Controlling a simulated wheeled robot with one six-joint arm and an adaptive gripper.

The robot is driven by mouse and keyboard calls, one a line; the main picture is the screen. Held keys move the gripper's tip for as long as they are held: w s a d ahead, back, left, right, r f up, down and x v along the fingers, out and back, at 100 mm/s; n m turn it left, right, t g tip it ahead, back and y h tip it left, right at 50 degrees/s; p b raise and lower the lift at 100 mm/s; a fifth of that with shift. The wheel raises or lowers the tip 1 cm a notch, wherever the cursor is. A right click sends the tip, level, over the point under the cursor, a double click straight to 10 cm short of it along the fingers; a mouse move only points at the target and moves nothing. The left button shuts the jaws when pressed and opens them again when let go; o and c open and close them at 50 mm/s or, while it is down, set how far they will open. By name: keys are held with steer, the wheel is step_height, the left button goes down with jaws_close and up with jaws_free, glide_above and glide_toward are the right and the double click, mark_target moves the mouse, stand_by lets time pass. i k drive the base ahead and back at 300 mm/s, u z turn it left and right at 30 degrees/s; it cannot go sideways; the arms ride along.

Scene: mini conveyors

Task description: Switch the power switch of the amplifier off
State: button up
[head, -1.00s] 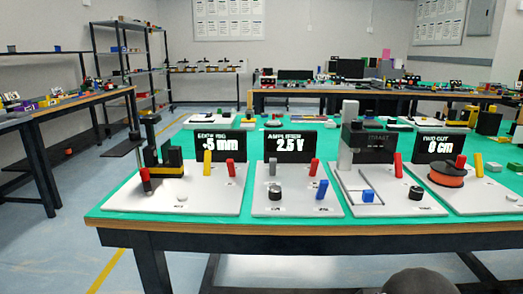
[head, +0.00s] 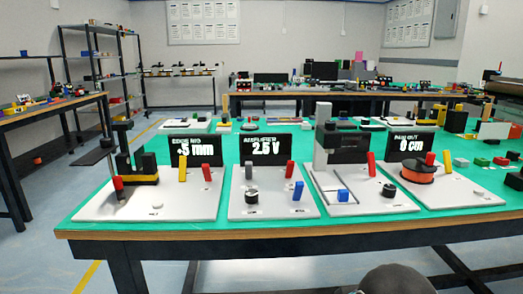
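The amplifier panel (head: 272,205) is a light grey board on the green bench, second from the left. Its black display (head: 266,149) reads "AMPLIFIER" and "2.5 V". On the board stand a grey lever (head: 248,170), a red lever (head: 289,169), a black knob (head: 251,197) and a blue lever (head: 298,190). The red and blue levers lean slightly. The small labels on the board are too blurred to read, so I cannot tell which control is the power switch.
Similar boards stand on both sides: one with a "+5 mm" display (head: 194,150) at left and one with a "0 cm" display (head: 404,142) and orange spool (head: 417,174) at right. The green bench's wooden front edge (head: 290,233) is nearest.

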mark_target(290, 165)
steer(key=u, duration=1.5)
steer(key=k, duration=0.85)
steer(key=z, duration=1.5)
steer(key=i, duration=0.5)
